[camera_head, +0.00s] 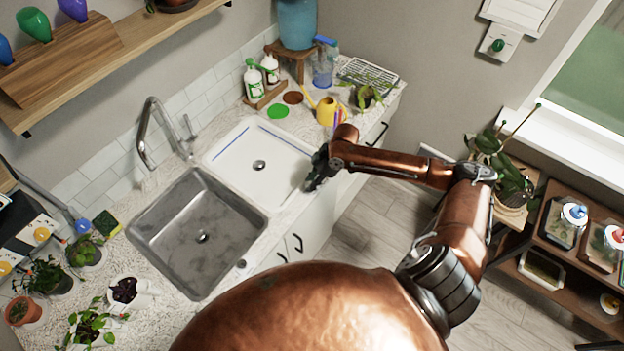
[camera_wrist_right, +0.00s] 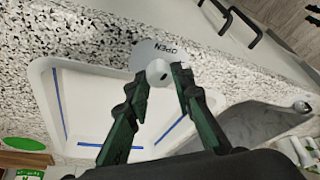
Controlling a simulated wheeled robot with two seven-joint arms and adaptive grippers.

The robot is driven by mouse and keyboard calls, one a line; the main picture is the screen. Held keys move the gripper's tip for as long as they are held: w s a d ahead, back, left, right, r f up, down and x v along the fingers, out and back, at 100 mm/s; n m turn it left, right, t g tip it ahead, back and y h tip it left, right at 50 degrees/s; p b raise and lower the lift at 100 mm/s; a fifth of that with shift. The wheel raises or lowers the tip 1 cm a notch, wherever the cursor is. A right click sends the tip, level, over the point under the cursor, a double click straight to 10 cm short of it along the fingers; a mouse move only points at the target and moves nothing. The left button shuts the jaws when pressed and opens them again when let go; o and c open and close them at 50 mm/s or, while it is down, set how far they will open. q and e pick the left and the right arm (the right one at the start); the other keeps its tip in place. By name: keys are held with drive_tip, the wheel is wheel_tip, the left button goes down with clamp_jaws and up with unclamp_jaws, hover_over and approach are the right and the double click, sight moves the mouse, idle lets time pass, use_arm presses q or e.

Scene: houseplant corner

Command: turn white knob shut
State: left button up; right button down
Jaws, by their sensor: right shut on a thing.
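The white knob (camera_wrist_right: 158,72) shows in the right wrist view, on a pale round plate (camera_wrist_right: 150,52) marked OPEN, at the edge of the speckled counter by the white basin. My right gripper (camera_wrist_right: 161,78) has its dark green fingers on either side of the knob, shut on it. In the head view my right gripper (camera_head: 311,181) is at the counter's front edge, right of the white basin (camera_head: 228,154), and hides the knob there. Whichever way the knob is turned, I cannot tell. My left gripper is not in view.
A steel sink (camera_head: 180,235) lies left of the white basin, with a tap (camera_head: 152,115) behind. Potted plants stand at the lower left. The floor (camera_head: 375,225) right of the counter is clear.

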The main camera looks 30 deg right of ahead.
drive_tip(key=m+h+p, duration=0.1)
drive_tip(key=m+p, duration=0.3)
drive_tip(key=p, duration=0.1)
drive_tip(key=m+t+h+p, duration=0.1)
drive_tip(key=m+p, duration=0.3)
drive_tip(key=p, duration=0.2)
drive_tip(key=a+m+t+h+p, duration=0.1)
drive_tip(key=m+h+p, duration=0.1)
drive_tip(key=p, duration=0.3)
drive_tip(key=shift+s+r+m, duration=0.2)
drive_tip(key=shift+m, duration=0.7)
drive_tip(key=shift+f+m+h+p, duration=0.1)
drive_tip(key=shift+m+h+p, duration=0.3)
drive_tip(key=shift+m+p, duration=0.7)
drive_tip(key=shift+w+m+h+p, duration=0.1)
drive_tip(key=shift+m+h+p, duration=0.25)
drive_tip(key=shift+m, duration=0.65)
drive_tip(key=shift+d, duration=0.1)
drive_tip(key=c, duration=1.7)
unclamp_jaws()
drive_tip(key=shift+f, duration=0.1)
